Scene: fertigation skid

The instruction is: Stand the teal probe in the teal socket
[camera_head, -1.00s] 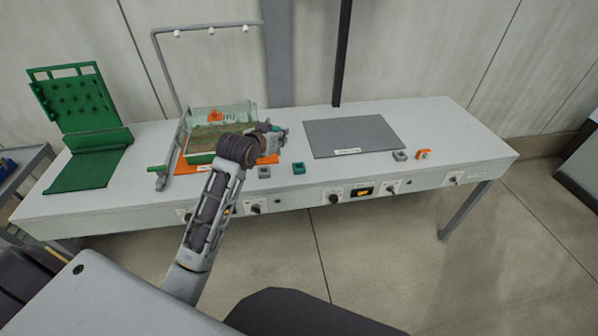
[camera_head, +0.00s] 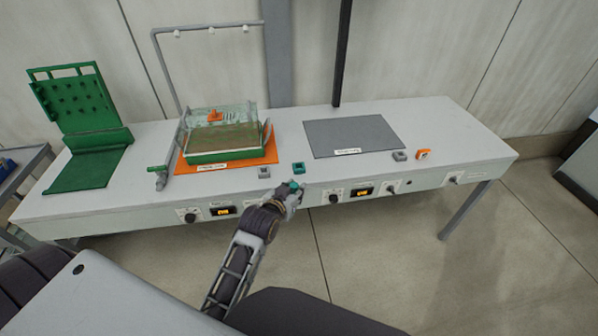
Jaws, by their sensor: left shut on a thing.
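The teal socket (camera_head: 298,168) is a small block near the front edge of the bench, left of the grey mat. My left gripper (camera_head: 293,189) is at the bench's front edge, just in front of and slightly left of the socket. It is shut on the teal probe (camera_head: 293,184), of which only a small teal part shows; the fingers hide the rest. I cannot tell the probe's tilt. The probe appears apart from the socket. My right gripper is not in view.
A grey socket (camera_head: 264,172) stands left of the teal one. A green tray with a clear cover (camera_head: 221,158) sits on an orange mat (camera_head: 250,160). The grey mat (camera_head: 325,140) is bare. A grey block (camera_head: 399,155) and an orange block (camera_head: 423,154) stand at right.

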